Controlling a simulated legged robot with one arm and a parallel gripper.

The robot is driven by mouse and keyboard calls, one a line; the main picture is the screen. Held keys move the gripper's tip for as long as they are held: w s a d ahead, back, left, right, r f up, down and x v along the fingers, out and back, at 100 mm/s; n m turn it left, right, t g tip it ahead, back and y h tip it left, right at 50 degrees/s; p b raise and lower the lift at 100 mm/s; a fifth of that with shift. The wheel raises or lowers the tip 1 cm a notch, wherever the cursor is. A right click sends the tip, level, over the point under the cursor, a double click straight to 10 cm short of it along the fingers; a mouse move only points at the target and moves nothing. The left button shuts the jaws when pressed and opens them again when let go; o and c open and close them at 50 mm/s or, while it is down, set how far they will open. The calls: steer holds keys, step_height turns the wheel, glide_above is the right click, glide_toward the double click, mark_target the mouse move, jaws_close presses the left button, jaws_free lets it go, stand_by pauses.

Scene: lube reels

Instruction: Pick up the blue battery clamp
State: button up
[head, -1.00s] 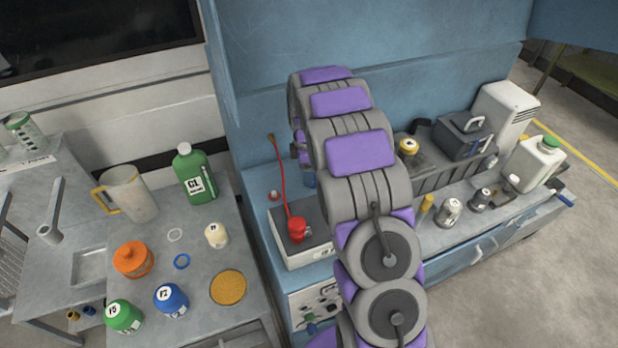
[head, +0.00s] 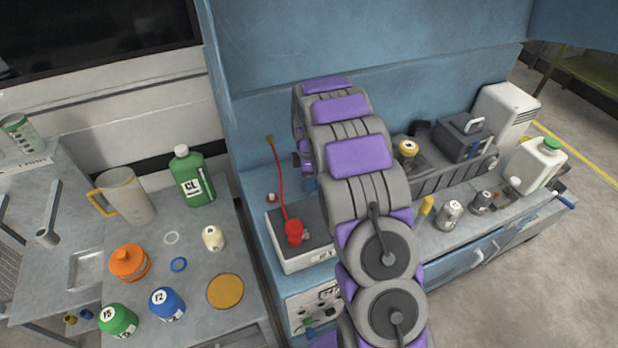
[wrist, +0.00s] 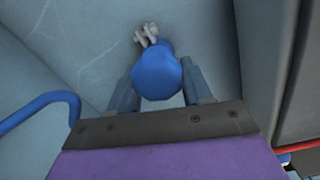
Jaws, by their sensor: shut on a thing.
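The blue battery clamp (wrist: 157,72) is between my gripper's two fingers (wrist: 160,92) in the wrist view. Its rounded blue end faces the camera, and its pale metal jaws (wrist: 146,35) point away from me. My gripper is shut on it. A blue cable (wrist: 42,108) curves in from the left in the wrist view. I cannot tell there how high the clamp is held.
A red clamp (head: 294,232) with a red cable stands on the grey battery box (head: 305,262) left of my arm. A bench (head: 455,238) with bottles and a black rack is at right. The left table (head: 205,250) holds bottles, jars and a jug (head: 127,197).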

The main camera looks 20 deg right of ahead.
steer(key=shift+d, duration=0.3)
steer(key=shift+c, duration=0.4)
steer(key=shift+a, duration=0.1)
